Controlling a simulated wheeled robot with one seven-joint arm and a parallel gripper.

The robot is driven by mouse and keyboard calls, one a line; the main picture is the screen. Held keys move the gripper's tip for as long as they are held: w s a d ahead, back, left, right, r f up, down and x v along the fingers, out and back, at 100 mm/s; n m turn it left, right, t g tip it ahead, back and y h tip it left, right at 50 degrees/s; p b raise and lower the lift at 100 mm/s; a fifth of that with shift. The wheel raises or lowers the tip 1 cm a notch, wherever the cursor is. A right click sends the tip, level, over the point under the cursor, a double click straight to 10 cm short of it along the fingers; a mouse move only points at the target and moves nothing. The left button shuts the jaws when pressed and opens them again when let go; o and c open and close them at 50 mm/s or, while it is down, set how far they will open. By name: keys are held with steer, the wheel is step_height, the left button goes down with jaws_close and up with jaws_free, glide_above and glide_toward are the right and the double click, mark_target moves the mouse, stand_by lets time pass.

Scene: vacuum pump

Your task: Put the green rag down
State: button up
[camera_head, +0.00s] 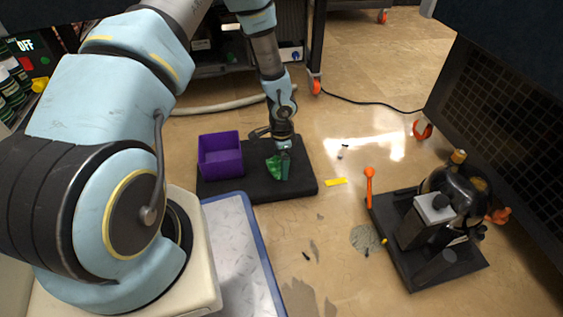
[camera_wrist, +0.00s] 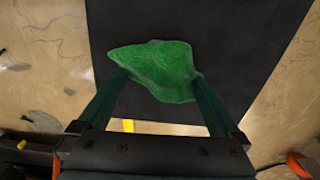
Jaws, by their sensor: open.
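The green rag (camera_wrist: 157,68) lies crumpled on or just above the black mat (camera_wrist: 225,27) in the wrist view. My gripper (camera_wrist: 157,80) has its two green fingers spread, one at each side of the rag's near part. The jaws are open. In the head view the rag (camera_head: 274,167) shows at the left side of my gripper (camera_head: 283,170), over the right part of the black mat (camera_head: 300,183). I cannot tell whether the fingers still touch the rag.
A purple bin (camera_head: 221,157) stands on the mat's left part. Floor between is mostly clear.

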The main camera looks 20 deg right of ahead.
step_height(320, 180, up, 12)
steer(key=p, duration=0.7)
steer(key=w+a+r+n, duration=0.4)
steer(key=a+r, duration=0.4)
steer(key=r, duration=0.1)
steer(key=s+a+r+n, duration=0.4)
steer(key=a+r+n, duration=0.3)
steer(key=a+r, duration=0.2)
steer(key=s+a+r+n+t, duration=0.1)
steer(key=s+a+r+n, duration=0.3)
steer(key=a+r+n, duration=0.3)
steer(key=a+r, duration=0.3)
steer(key=shift+s+t, duration=0.25)
steer(key=shift+t, duration=0.05)
steer(key=shift+a+r, duration=0.1)
step_height(320, 180, up, 46)
steer(key=p, duration=4.5)
steer(key=shift+f+p, duration=0.25)
steer(key=shift+p, duration=0.05)
